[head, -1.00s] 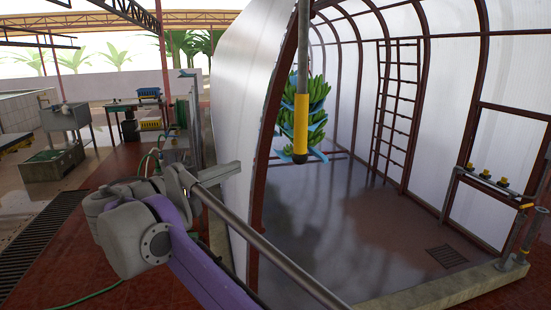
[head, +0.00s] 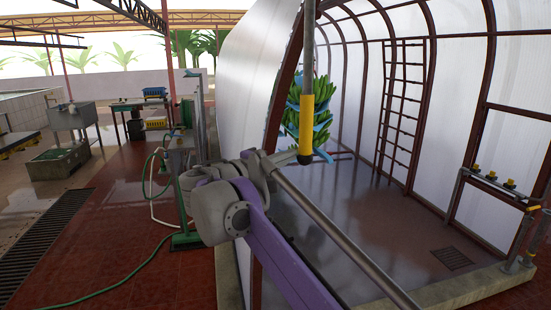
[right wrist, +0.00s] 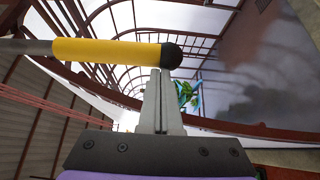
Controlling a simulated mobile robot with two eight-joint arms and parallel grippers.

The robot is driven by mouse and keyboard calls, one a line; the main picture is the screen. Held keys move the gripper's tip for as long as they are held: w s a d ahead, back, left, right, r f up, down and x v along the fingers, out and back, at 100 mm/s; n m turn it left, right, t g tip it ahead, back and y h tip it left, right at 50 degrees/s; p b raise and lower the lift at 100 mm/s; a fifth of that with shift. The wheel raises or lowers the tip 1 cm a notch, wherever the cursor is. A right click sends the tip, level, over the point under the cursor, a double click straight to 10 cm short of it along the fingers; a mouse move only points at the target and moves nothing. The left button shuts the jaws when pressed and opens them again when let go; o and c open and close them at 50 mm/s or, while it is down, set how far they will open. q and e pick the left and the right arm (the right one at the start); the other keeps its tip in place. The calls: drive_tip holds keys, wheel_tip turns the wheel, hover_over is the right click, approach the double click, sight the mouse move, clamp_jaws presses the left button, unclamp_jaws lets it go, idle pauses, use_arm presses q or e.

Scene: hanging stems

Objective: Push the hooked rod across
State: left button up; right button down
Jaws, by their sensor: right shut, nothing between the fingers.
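The hooked rod (head: 307,112) hangs down from above, with a grey shaft, a yellow sleeve and a dark rounded lower end. Its upper end, with any hook, is out of view. My right gripper (head: 292,157) is shut and empty, just left of the rod's dark end in the head view. In the right wrist view the rod's yellow sleeve (right wrist: 105,51) crosses the upper left, and the shut fingertips (right wrist: 160,72) sit right by its dark end. I cannot tell whether they touch. My left gripper is not in view.
Green bananas (head: 318,115) with blue sheets hang behind the rod inside a white arched tunnel with red-brown ribs. A tunnel rib (head: 276,100) stands close by my right arm. A low rail (head: 495,185) stands at the right. The tunnel floor (head: 390,215) is clear.

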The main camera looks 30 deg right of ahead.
drive_tip(key=shift+w, duration=0.1)
drive_tip(key=shift+d, duration=0.1)
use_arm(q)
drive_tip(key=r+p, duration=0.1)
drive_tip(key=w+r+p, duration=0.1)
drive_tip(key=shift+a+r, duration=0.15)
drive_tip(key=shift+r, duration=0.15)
use_arm(e)
drive_tip(key=s+d, duration=0.3)
drive_tip(key=d, duration=0.9)
drive_tip(key=shift+d, duration=0.4)
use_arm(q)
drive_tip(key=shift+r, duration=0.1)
use_arm(e)
drive_tip(key=shift+s, duration=0.1)
